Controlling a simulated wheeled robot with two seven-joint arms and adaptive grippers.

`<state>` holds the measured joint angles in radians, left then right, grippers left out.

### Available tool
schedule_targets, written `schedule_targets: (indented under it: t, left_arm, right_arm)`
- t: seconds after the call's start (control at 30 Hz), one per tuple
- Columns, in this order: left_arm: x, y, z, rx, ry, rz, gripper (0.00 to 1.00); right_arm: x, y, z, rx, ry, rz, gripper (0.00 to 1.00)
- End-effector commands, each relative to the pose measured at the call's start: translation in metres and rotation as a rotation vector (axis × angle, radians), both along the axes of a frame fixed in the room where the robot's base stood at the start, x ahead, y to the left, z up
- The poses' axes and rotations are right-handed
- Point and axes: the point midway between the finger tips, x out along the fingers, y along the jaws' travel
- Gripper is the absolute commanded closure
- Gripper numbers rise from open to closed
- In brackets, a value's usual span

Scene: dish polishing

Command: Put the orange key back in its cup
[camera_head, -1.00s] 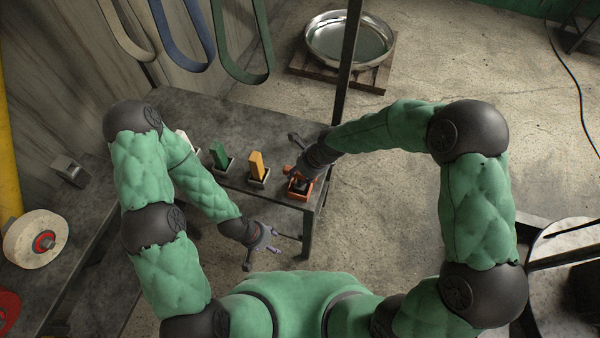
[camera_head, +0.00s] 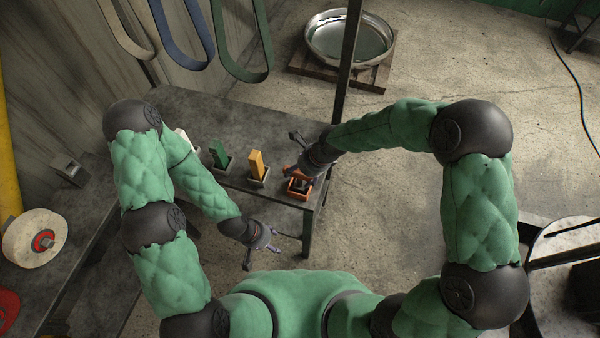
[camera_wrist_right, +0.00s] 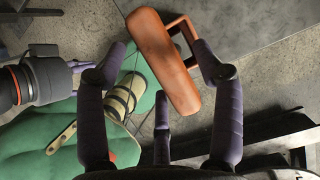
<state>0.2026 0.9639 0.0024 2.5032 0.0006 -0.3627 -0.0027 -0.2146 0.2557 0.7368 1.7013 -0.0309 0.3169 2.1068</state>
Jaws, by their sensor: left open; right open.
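The orange key (camera_wrist_right: 163,60) is a long rounded block in the right wrist view, between the spread fingers of my right gripper (camera_wrist_right: 163,85). An orange square rim, seemingly its cup (camera_wrist_right: 183,38), shows beside and partly behind it; I cannot tell whether the key sits inside. In the head view the orange cup (camera_head: 300,188) is at the table's near right corner, with my right gripper (camera_head: 300,172) over it, hiding much of the key. My right gripper is open. My left gripper (camera_head: 268,240) is open and empty, off the table's front edge.
A yellow block (camera_head: 256,165), a green block (camera_head: 219,155) and a white block (camera_head: 184,142) stand in a row on the table (camera_head: 190,103), left of the orange cup. A dark upright post (camera_head: 346,70) rises behind my right forearm. The table's back is clear.

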Motion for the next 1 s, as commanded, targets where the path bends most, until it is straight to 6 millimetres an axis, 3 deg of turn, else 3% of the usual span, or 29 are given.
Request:
schedule_targets:
  t: [0.5, 0.7, 1.0]
  left_arm:
    - [0.000, 0.000, 0.000, 0.000, 0.000, 0.000, 0.44]
    - [0.000, 0.000, 0.000, 0.000, 0.000, 0.000, 0.44]
    - [0.000, 0.000, 0.000, 0.000, 0.000, 0.000, 0.44]
  right_arm:
    - [-0.011, -0.033, 0.086, 0.001, -0.003, -0.001, 0.32]
    - [-0.014, -0.039, 0.101, 0.001, -0.001, 0.000, 0.32]
    - [-0.015, -0.040, 0.103, 0.000, 0.000, 0.000, 0.32]
